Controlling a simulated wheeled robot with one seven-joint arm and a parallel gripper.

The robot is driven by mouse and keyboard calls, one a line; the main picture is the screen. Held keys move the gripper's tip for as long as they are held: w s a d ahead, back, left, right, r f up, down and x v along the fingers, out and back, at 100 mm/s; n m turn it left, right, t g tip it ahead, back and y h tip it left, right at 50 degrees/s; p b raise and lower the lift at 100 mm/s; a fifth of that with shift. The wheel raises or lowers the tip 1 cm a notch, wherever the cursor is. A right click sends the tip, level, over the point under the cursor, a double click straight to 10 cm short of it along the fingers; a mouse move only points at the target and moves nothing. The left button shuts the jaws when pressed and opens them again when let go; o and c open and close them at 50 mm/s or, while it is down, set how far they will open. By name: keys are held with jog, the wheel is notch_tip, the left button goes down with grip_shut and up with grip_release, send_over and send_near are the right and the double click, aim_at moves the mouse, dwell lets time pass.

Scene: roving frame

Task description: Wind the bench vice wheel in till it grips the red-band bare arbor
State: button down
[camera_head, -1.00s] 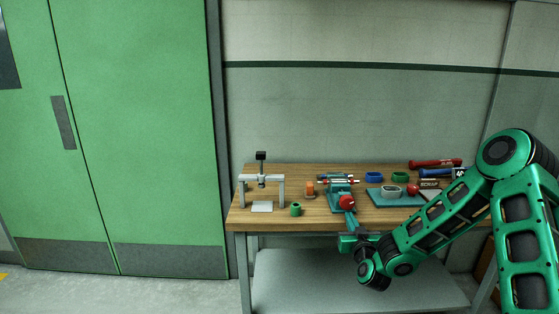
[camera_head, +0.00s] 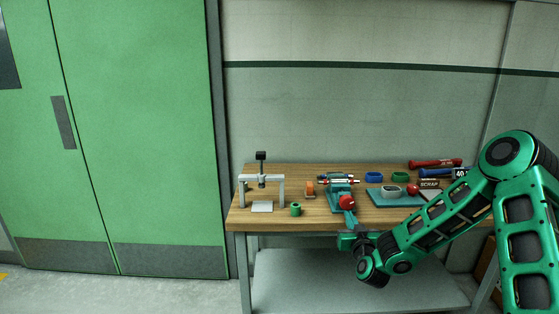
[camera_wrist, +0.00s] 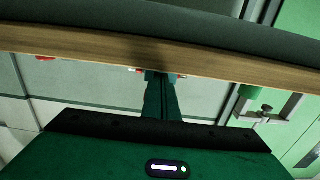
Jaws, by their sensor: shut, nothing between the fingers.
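The bench vice (camera_head: 341,190) is a teal block on the wooden bench, with a red wheel (camera_head: 347,202) on its front. A grey bar with red marks, which looks like the red-band arbor (camera_head: 338,181), lies across the top of the vice. I cannot tell whether the jaws touch it. My gripper (camera_head: 349,214) is shut and empty, its fingertips just below and in front of the wheel. Contact with the wheel cannot be made out. In the wrist view the shut fingers (camera_wrist: 161,78) point at the bench edge, with small red bits beyond their tips.
The bench edge (camera_wrist: 100,47) crosses the wrist view. Left of the vice stand a grey press frame (camera_head: 263,180), a green cup (camera_head: 295,209) and an orange piece (camera_head: 309,188). Right are a teal tray (camera_head: 385,201), blue and green rings and a SCRAP sign (camera_head: 430,184).

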jog(key=shift+a+r, duration=0.25)
jog(key=shift+a, duration=0.2)
dwell(0.8)
jog(key=shift+f, duration=0.15)
jog(key=s, duration=0.6)
jog(key=shift+f, duration=0.4)
